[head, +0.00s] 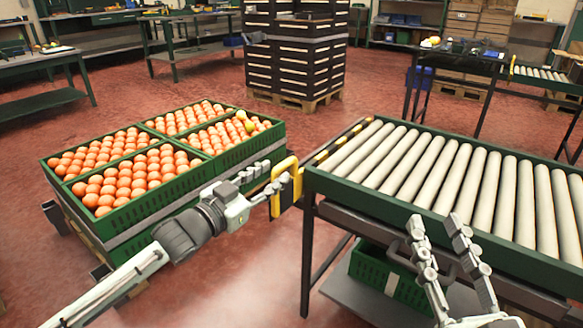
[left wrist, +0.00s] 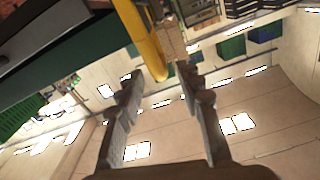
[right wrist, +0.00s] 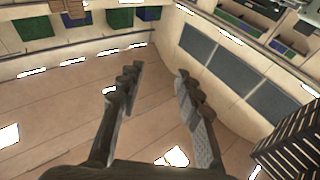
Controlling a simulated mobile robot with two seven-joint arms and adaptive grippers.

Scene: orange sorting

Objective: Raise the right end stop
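The end stop is a black-and-yellow striped bar (head: 343,141) along the left end of the roller conveyor (head: 440,170). A yellow handle (head: 277,199) hangs from it on the near left side. My left gripper (head: 274,175) is at this handle, its fingers apart. In the left wrist view the yellow handle (left wrist: 146,45) reaches in between the open fingertips (left wrist: 160,80), with gaps visible on both sides. My right gripper (head: 437,222) is open and empty in front of the conveyor's near side. The right wrist view shows nothing between its fingers (right wrist: 155,75).
Green crates full of oranges (head: 130,215) stand left of the conveyor, close to my left arm. A green crate (head: 385,278) sits on the shelf under the conveyor. The rollers are bare. Dark stacked crates (head: 295,55) stand on a pallet behind.

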